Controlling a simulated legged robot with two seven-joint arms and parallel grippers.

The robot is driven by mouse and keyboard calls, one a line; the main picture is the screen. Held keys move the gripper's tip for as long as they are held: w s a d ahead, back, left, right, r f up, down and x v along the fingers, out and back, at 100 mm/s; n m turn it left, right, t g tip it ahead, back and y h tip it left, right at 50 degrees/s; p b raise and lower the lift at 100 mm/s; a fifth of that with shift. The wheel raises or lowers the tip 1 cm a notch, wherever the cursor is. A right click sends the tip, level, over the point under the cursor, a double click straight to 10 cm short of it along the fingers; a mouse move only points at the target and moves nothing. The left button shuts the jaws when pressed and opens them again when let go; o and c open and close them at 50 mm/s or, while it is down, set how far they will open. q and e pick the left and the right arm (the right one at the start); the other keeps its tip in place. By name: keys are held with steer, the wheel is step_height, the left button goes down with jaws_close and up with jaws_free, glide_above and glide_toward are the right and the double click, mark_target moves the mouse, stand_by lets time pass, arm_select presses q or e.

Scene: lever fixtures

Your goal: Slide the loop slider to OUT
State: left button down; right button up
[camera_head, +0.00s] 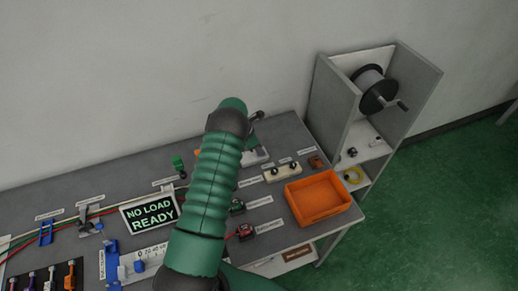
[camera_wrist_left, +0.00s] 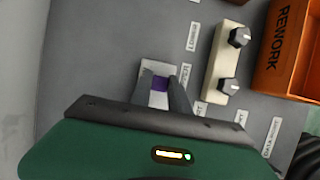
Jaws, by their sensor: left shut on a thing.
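The loop slider shows in the left wrist view as a pale plate (camera_wrist_left: 158,68) with a small purple piece (camera_wrist_left: 160,84) on it. My left gripper (camera_wrist_left: 163,88) has its two fingers on either side of the purple piece, shut on it. In the head view the slider's pale plate (camera_head: 256,157) lies behind my left arm, which hides part of it. My left gripper is mostly hidden there by the arm. The slider's markings are too small to read. My right gripper is not in view.
A cream block with two dark knobs (camera_wrist_left: 222,75) stands right of the slider, then an orange REWORK bin (camera_head: 318,197). A NO LOAD READY sign (camera_head: 150,212) stands left of my arm. A grey cabinet with a cable reel (camera_head: 378,90) stands beyond the table's right end.

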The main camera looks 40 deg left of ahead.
mark_target(248, 157)
arm_select(q)
steer(key=shift+s+a, duration=0.2)
steer(key=shift+s, duration=0.15)
steer(key=s, duration=0.1)
steer(key=s+a, duration=0.1)
steer(key=s, duration=0.1)
steer(key=s+a, duration=0.1)
steer(key=shift+s+a+f+b, duration=0.1)
steer(key=shift+s+a+b, duration=0.05)
steer(key=shift+s+b, duration=0.2)
steer(key=shift+a, duration=0.1)
steer(key=c, duration=1.4)
jaws_free()
steer(key=shift+o, duration=0.8)
steer(key=shift+s+a, duration=0.1)
steer(key=shift+a, duration=0.05)
